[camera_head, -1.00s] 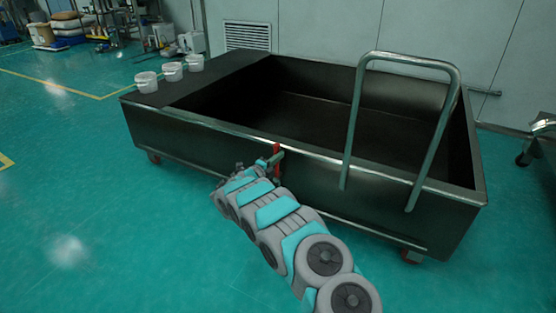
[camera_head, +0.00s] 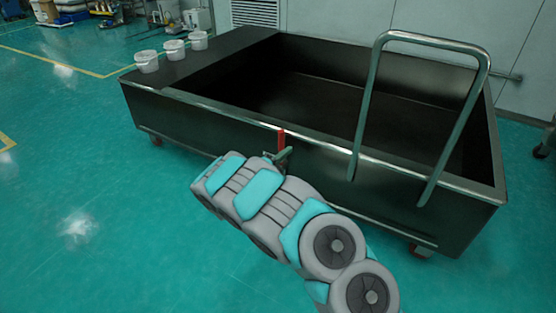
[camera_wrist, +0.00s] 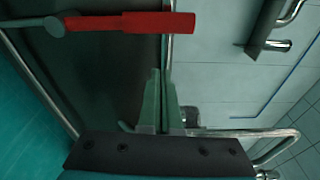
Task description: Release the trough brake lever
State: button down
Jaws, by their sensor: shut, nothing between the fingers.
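The brake lever has a red grip (camera_head: 282,138) and stands upright at the front wall of the dark trough (camera_head: 210,128), near the middle. In the wrist view the red grip (camera_wrist: 130,22) lies across the top, joined at its left to a grey-green rod with a round end. My gripper (camera_wrist: 161,72) has its green fingers close together, pointing at the red grip with a visible gap between. Nothing is held. In the head view my gripper (camera_head: 284,155) is small, just below the red grip, and my arm hides the lever's lower part.
A tall tubular push handle (camera_head: 365,105) rises from the trough's front side, right of the lever. Three white buckets (camera_head: 147,62) stand on the trough's left deck. The trough has castors (camera_head: 422,250). The floor at left is open.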

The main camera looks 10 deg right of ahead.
jog(key=v, duration=0.5)
jog(key=shift+s+f, duration=0.1)
dwell(0.3)
jog(key=s+d+r+m+g+h, duration=0.3)
jog(key=s+d+r+m+g, duration=0.15)
jog(key=d+r+m, duration=0.5)
jog(key=s+d+r+m+g+y, duration=0.1)
jog(key=s+d+r+m+g, duration=0.15)
jog(key=s+d+m, duration=0.4)
jog(key=s+d+r+m+g+y, duration=0.1)
jog(key=s+d+r+m+g, duration=0.2)
jog(key=s, duration=0.6)
jog(key=s+d+r+m+g, duration=0.1)
jog(key=s+d+m+g, duration=0.35)
jog(key=s+m, duration=0.3)
jog(key=s+a+f+m+g+y, duration=0.25)
jog(key=s+m+y, duration=0.55)
jog(key=s, duration=0.7)
jog(key=s+a+m+t+y, duration=0.2)
jog(key=s+a+m+y, duration=0.3)
jog(key=s+a+m, duration=0.4)
jog(key=s+a, duration=0.2)
jog(key=a, duration=0.3)
jog(key=shift+a+f+m, duration=0.15)
jog(key=shift+f+m, duration=0.15)
jog(key=shift+m, duration=0.05)
